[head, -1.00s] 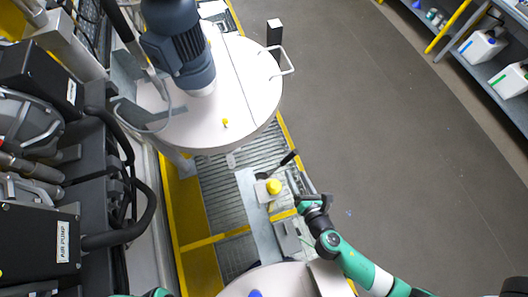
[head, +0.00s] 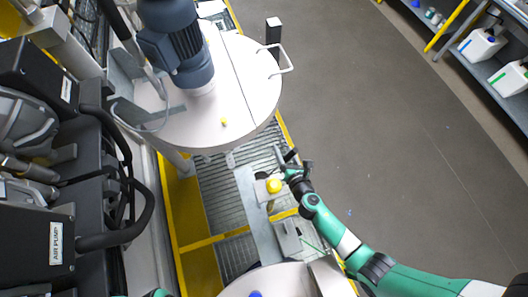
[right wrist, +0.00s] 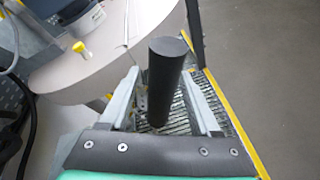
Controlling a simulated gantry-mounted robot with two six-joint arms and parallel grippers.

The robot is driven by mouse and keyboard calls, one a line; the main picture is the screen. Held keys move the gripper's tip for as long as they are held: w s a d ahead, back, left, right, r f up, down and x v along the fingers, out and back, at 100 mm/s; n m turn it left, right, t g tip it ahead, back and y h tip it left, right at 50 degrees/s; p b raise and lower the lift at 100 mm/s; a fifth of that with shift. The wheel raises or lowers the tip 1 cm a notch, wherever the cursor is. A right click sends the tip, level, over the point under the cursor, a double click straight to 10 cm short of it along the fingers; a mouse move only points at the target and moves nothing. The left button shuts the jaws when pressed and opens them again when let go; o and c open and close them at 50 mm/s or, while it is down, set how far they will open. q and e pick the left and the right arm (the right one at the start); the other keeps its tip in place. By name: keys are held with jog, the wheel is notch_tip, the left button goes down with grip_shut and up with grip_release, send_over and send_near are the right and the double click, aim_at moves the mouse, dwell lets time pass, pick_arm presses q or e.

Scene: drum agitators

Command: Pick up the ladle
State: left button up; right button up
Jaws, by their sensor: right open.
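The ladle's black round handle (right wrist: 165,75) points up toward the camera in the right wrist view, between the two pale fingers of my right gripper (right wrist: 161,88). The gripper is open, with a gap visible beside the handle. In the head view the dark handle (head: 291,155) shows small at my right gripper (head: 292,160), just beyond the yellow knob. The ladle's lower end is hidden in both views. Only a bit of green from my left arm shows at the bottom edge of the head view; its gripper is out of frame.
A pale drum lid (head: 245,88) with a grey motor (head: 182,45) stands just beyond. A yellow knob (head: 273,185) on a metal plate is close to the right gripper. Yellow-edged grating (head: 220,200) lies below. Open grey floor (head: 400,150) is to the right.

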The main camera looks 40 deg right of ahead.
grip_shut()
jog(key=shift+r, duration=0.1)
dwell(0.3)
notch_tip(320, 180, up, 20)
jog(key=p, duration=0.5)
jog(key=shift+p, duration=0.35)
